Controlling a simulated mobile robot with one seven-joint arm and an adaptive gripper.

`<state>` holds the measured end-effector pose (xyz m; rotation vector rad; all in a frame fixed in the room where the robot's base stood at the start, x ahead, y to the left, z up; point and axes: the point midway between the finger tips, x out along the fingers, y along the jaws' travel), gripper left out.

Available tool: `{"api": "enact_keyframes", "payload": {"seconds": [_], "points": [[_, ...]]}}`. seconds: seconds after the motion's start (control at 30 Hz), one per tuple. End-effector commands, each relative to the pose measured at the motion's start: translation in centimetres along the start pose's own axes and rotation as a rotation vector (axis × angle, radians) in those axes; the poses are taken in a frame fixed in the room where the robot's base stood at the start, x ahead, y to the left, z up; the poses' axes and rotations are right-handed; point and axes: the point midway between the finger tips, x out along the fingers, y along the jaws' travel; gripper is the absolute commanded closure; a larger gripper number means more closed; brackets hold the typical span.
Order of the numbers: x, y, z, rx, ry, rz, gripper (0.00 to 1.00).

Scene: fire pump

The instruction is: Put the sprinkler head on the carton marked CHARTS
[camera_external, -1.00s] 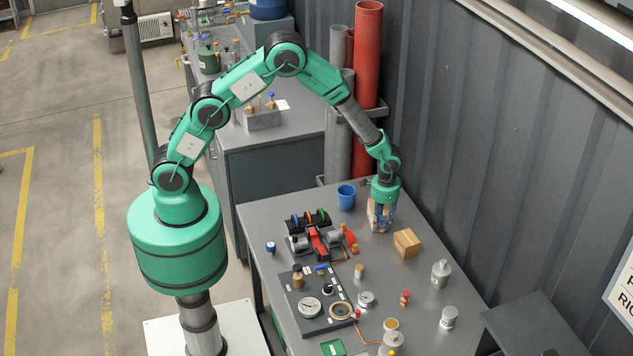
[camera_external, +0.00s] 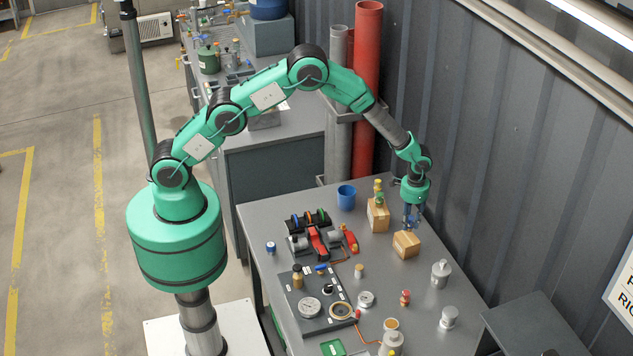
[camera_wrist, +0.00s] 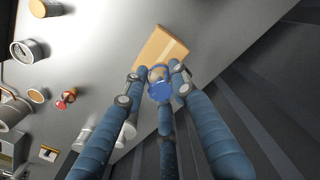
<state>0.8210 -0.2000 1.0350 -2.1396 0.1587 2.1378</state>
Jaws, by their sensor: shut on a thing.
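My gripper (camera_external: 411,222) points down just above the right-hand carton (camera_external: 406,245), with a gap that is hard to judge. Its blue fingers are shut on a small blue-topped brass piece (camera_wrist: 160,86), which looks like the sprinkler head. The piece is mostly hidden by the fingers in the external view. The right-hand carton, tan with a paler tape strip, also shows beyond the fingertips in the wrist view (camera_wrist: 162,48). A second tan carton (camera_external: 377,218) stands to its left, with small brass and green-topped fittings (camera_external: 379,192) on it. No carton marking is readable.
A blue cup (camera_external: 346,196) stands left of the cartons. A valve assembly (camera_external: 315,240) and gauge panel (camera_external: 318,305) are further left. A grey canister (camera_external: 440,274) and a small red fitting (camera_external: 405,297) stand nearer the front. The ribbed wall is close on the right.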

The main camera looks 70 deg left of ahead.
Motion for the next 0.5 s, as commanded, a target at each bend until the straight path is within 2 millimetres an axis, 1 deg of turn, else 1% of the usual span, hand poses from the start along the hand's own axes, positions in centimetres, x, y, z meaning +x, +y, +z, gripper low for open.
{"api": "enact_keyframes", "payload": {"seconds": [0.3, 0.37, 0.5], "points": [[0.1, 0.0, 0.0, 0.000, -0.001, 0.000, 1.00], [0.4, 0.0, 0.1, 0.000, -0.001, 0.000, 1.00], [1.6, 0.0, 0.2, 0.000, -0.004, 0.000, 1.00]]}}
